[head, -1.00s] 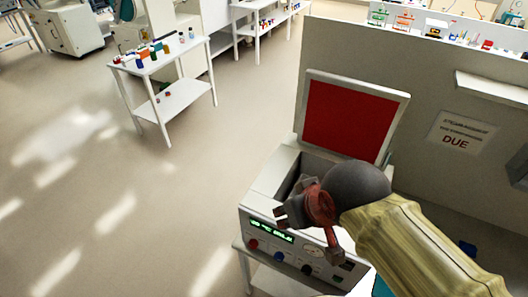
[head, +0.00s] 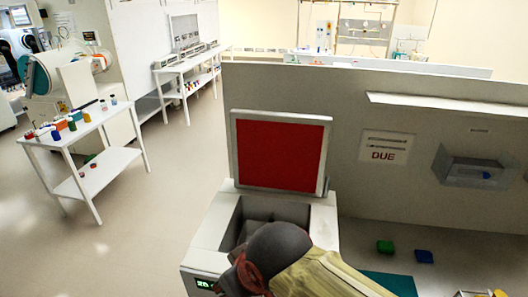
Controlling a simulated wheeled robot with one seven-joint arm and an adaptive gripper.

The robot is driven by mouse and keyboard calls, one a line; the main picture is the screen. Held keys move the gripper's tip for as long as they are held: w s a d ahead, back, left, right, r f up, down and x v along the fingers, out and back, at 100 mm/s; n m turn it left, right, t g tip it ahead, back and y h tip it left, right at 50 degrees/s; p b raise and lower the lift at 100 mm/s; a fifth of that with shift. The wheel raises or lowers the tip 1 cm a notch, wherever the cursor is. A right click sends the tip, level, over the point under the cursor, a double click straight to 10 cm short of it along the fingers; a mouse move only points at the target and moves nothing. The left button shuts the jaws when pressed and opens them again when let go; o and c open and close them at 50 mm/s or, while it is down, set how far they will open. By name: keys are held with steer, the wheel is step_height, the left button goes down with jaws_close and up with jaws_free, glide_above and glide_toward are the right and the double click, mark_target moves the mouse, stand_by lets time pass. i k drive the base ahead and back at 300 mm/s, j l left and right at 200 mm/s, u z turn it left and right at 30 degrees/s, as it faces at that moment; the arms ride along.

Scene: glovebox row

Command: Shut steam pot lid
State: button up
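The steam pot (head: 212,238) is a white box with an open well in its top and a green display low on its front, partly cut off by the frame. Its lid (head: 279,151) stands raised at the back edge, its red inner face with a white rim turned toward me. My gripper (head: 238,279) is low in the head view, in front of the pot's well and below the lid, apart from the lid. My own arm hides most of it, so its fingers cannot be made out. The arm also covers part of the pot's front and well.
A grey partition (head: 390,190) with a DUE sign (head: 384,147) stands behind the lid. To the right are a green block (head: 385,246), a blue block (head: 424,256) and a wall box (head: 478,172). A white cart (head: 100,188) stands left; floor between is clear.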

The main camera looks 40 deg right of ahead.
mark_target(279, 153)
steer(key=j+u, duration=0.25)
steer(key=u, duration=0.15)
steer(key=j+u, duration=0.3)
steer(key=u, duration=0.15)
steer(key=i+j, duration=1.1)
steer(key=i, duration=0.15)
steer(key=i+z, duration=0.4)
steer(key=i, duration=0.2)
steer(key=i+j+z, duration=0.4)
steer(key=i, duration=0.15)
steer(key=i+l+z, duration=0.25)
steer(key=z, duration=0.2)
steer(key=i+l+z, duration=0.15)
steer(key=i+z, duration=0.65)
steer(key=z, duration=0.15)
steer(key=i+j+z, duration=0.1)
steer(key=i+z, duration=0.35)
steer(key=i+j+z, duration=0.2)
steer(key=z, duration=0.25)
steer(key=i+z, duration=0.2)
steer(key=z, duration=0.25)
steer(key=i+z, duration=0.25)
steer(key=z, duration=0.2)
steer(key=i+j+z, duration=0.15)
steer(key=z, duration=0.3)
steer(key=i+j+z, duration=0.2)
steer(key=z, duration=0.25)
steer(key=i+j+z, duration=0.1)
steer(key=j+z, duration=0.15)
steer(key=z, duration=0.15)
